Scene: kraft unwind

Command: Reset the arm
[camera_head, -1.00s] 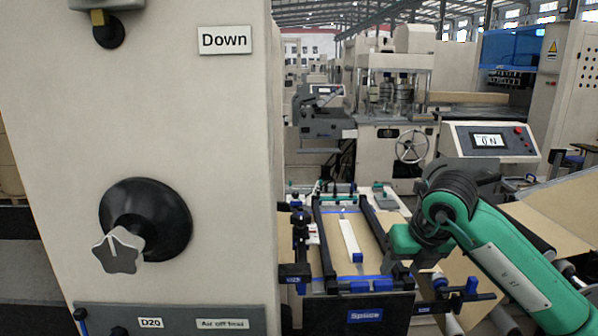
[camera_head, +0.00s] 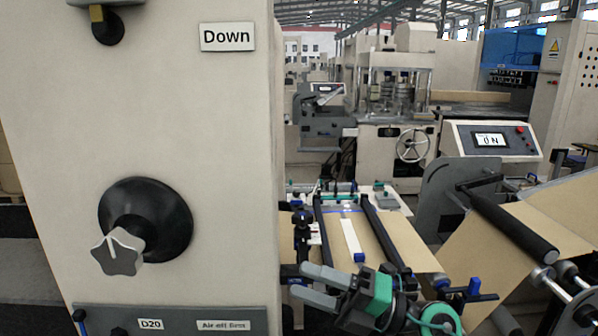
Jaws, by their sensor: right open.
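My right gripper (camera_head: 318,285) is low in the head view, in front of the splice table. It is green and dark, with two grey fingers pointing left and apart, open with nothing between them. The right arm (camera_head: 385,300) comes in from the bottom edge and hides the front of the splice table. My left gripper is not in view.
A large beige machine panel (camera_head: 60,130) fills the left, with a star-shaped knob (camera_head: 118,250) and a "Down" label (camera_head: 227,37). The splice table (camera_head: 400,240) holds brown paper and a white strip (camera_head: 351,236). A black roller (camera_head: 513,228) and control screen (camera_head: 489,140) are at right.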

